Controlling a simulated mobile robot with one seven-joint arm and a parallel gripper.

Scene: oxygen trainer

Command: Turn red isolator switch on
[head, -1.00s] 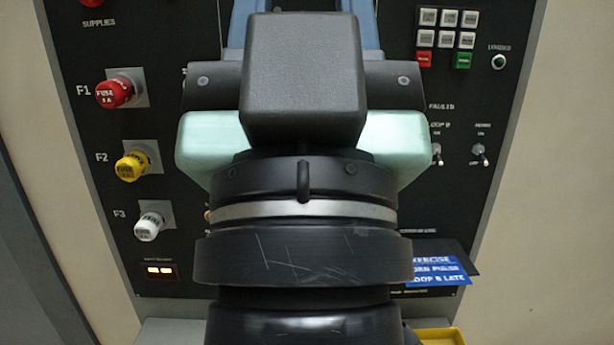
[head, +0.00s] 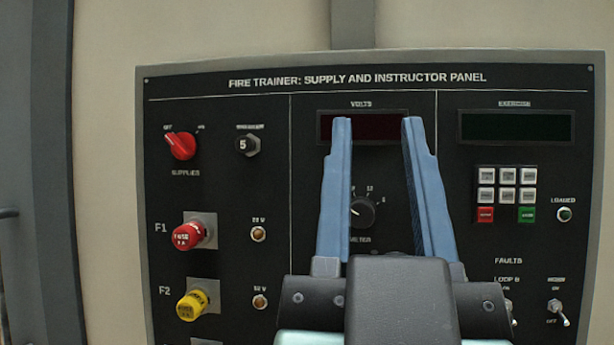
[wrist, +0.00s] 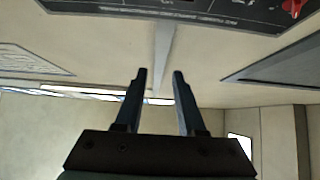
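The red isolator switch (head: 180,146) is a red rotary knob at the upper left of the black panel (head: 215,100), above the word SUPPLIES. Its handle slants toward the upper left, near a small label that looks like OFF; another label is at its upper right. It also shows at the top right corner of the wrist view (wrist: 293,8). My gripper (head: 377,122) is open and empty, with two blue fingers apart in front of the middle of the panel. It is right of the red switch and not touching it.
Below are a red fuse holder (head: 187,236) and a yellow one (head: 192,304). My fingers partly cover the volts display (head: 365,128) and flank the meter knob (head: 362,211). A keypad (head: 507,186) is at right.

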